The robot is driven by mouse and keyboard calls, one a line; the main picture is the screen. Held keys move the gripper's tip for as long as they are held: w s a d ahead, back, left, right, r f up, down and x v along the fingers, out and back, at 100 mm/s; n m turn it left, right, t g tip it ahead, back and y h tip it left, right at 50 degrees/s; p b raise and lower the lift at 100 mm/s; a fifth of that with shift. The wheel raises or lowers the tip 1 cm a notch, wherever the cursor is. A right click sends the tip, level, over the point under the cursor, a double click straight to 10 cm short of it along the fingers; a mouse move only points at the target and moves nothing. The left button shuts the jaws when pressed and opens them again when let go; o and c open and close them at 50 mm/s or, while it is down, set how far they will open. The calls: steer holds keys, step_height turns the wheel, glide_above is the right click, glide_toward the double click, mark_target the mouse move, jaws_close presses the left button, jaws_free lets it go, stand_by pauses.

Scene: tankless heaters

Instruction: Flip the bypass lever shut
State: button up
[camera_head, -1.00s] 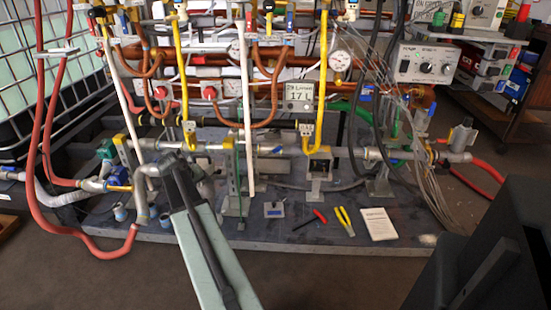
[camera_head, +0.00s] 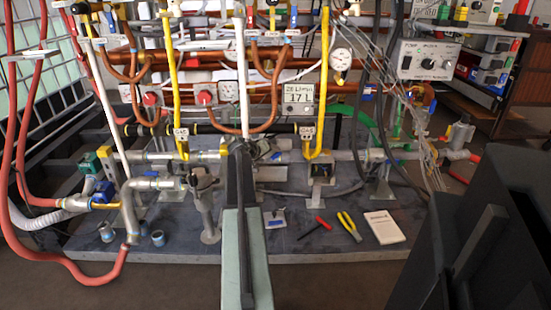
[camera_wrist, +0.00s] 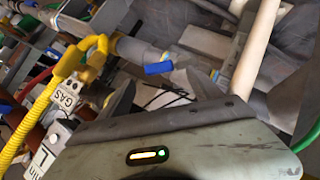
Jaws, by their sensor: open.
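A small blue lever handle (camera_wrist: 158,68) sits by a grey pipe (camera_wrist: 140,52) in the wrist view; I see no label naming it as the bypass lever. My gripper (camera_wrist: 165,88) is open, its two dark fingers apart at either side below the blue handle. Nothing is held, and no contact shows. In the head view my gripper (camera_head: 258,148) is at the middle of the low horizontal grey pipe (camera_head: 345,155), and my arm hides part of that pipe.
A yellow gas pipe (camera_wrist: 42,105) with a GAS tag (camera_wrist: 68,98) is close to the left finger. A white vertical pipe (camera_head: 243,85) rises behind my gripper. Pliers (camera_head: 349,226), a red-handled tool (camera_head: 315,228) and a white booklet (camera_head: 383,227) lie on the base plate.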

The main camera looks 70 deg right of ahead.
mark_target(276, 156)
steer(key=b+x, duration=0.4)
steer(key=x, duration=0.4)
steer(key=shift+s, duration=0.1)
steer(key=shift+s+a+r, duration=0.1)
